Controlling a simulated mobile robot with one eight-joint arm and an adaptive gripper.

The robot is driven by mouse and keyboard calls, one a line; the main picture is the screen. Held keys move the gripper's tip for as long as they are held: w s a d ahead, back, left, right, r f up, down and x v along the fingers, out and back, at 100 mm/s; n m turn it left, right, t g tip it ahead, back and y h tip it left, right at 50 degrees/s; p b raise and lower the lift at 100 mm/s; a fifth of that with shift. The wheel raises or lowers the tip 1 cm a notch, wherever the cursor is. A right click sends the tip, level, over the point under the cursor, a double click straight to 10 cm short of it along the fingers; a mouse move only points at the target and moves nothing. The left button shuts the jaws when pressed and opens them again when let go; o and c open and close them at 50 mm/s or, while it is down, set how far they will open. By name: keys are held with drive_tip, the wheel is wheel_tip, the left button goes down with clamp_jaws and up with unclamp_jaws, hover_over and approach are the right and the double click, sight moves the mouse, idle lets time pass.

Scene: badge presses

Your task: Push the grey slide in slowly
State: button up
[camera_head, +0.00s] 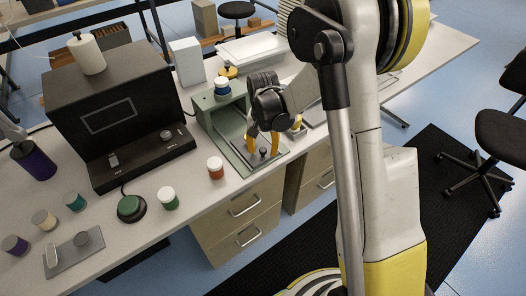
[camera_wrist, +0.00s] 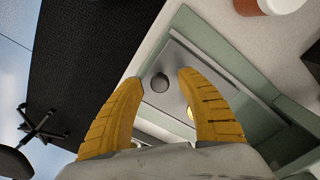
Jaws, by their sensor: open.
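The grey slide (camera_head: 273,159) is a flat plate with a round dark knob (camera_head: 263,152), at the front of the green press (camera_head: 206,108). In the wrist view the slide (camera_wrist: 208,76) lies in the green frame, with its knob (camera_wrist: 159,83) on top. My gripper (camera_head: 263,146) points down over the slide with its yellow fingers open. In the wrist view the fingers (camera_wrist: 161,80) spread either side of the knob. I cannot tell whether they touch it. My wrist hides part of the press interior.
A black press (camera_head: 115,115) stands to the left. An orange-labelled jar (camera_head: 215,167), a green-labelled jar (camera_head: 168,198) and a green button (camera_head: 130,208) are on the table in front. Another grey plate (camera_head: 68,260) lies at lower left. The table's front edge is close to the slide.

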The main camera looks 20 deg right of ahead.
clamp_jaws()
drive_tip(key=w+a, duration=0.1)
drive_tip(key=w, duration=0.3)
drive_tip(key=w+a, duration=0.1)
drive_tip(key=w, duration=0.3)
drive_tip(key=w+a, duration=0.2)
drive_tip(key=w, duration=0.2)
drive_tip(key=shift+w+p, duration=0.2)
drive_tip(key=shift+p, duration=0.2)
unclamp_jaws()
drive_tip(key=shift+f, duration=0.1)
wheel_tip(320, 180, up, 12)
idle(0.4)
